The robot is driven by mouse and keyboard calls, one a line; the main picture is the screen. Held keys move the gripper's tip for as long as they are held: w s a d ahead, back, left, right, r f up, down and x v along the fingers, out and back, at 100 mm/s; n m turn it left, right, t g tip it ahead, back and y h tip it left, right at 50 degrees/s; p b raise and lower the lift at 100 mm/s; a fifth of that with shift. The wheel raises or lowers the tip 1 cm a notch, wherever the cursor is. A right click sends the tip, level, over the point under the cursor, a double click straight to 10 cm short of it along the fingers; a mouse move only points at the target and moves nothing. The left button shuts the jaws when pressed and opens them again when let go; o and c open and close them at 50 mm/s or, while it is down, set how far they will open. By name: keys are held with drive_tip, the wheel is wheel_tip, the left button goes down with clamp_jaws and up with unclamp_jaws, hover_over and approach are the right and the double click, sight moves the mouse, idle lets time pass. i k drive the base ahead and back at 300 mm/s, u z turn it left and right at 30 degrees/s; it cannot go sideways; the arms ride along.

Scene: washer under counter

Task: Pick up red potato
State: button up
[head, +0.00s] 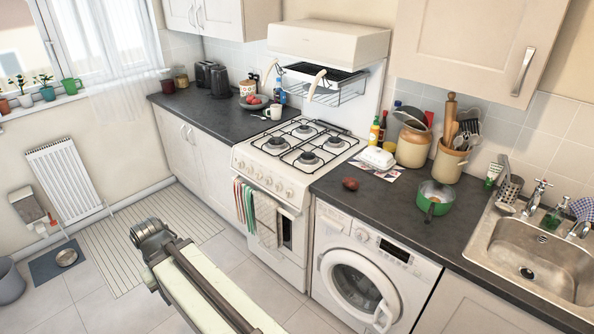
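The red potato (350,184) is a small dark red, oval lump in the head view. It lies on the dark countertop (350,210) above the washer, near the counter's front edge and right of the stove. Nothing covers it. My arm rises from the bottom of the view, over the floor and well left of and below the potato. Its grey joint shows, but no gripper fingers can be made out.
The white gas stove (290,165) stands left of the potato. A green pot (434,198) sits to its right, and a white butter dish (377,158) on papers is behind it. Stoneware jars (413,146) stand further back. The washer (365,275) is below. Floor in front is clear.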

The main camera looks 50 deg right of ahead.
sight(351, 183)
drive_tip(key=u, duration=0.05)
drive_tip(key=i, duration=0.9)
drive_tip(key=z, duration=0.15)
